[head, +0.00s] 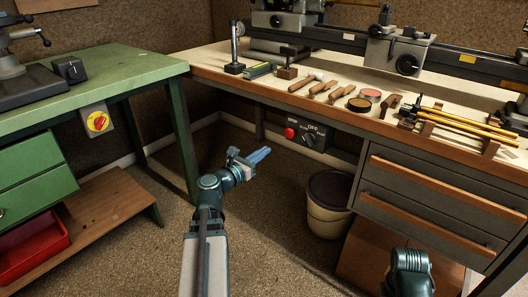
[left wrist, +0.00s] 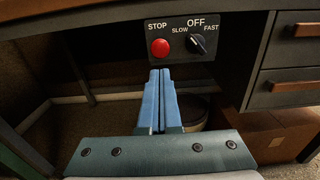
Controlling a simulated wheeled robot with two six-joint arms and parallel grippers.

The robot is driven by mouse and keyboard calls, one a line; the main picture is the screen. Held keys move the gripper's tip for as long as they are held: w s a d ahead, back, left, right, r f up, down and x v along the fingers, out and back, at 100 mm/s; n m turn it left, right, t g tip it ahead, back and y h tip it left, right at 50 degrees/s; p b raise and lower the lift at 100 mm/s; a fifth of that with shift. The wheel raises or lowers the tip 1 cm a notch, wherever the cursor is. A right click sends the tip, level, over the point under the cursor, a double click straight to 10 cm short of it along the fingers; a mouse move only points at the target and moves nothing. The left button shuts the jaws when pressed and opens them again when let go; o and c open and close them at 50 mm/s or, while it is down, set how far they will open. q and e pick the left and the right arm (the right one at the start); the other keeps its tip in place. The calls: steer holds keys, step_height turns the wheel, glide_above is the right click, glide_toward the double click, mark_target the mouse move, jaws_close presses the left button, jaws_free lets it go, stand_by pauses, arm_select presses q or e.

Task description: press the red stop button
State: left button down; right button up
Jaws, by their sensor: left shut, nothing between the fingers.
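The red stop button (head: 289,133) sits on a dark control panel under the front edge of the wooden bench. In the left wrist view the red button (left wrist: 160,47) shows under the word STOP, left of a black speed knob (left wrist: 198,44) marked SLOW, OFF and FAST. My left gripper (head: 267,151) is shut and empty, its blue fingers pointing toward the panel. In the left wrist view its fingertips (left wrist: 160,72) appear just below the button, with a gap seeming to remain. My right arm shows at the lower right, but its gripper is out of view.
A bin (head: 327,212) stands on the floor below the panel. Drawers (head: 440,190) are to the right. Hand tools lie on the wooden bench (head: 215,58). The floor around my left arm is clear.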

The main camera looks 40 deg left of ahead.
mark_target(288, 135)
arm_select(q)
steer(key=w, duration=1.1)
steer(key=shift+d, duration=0.4)
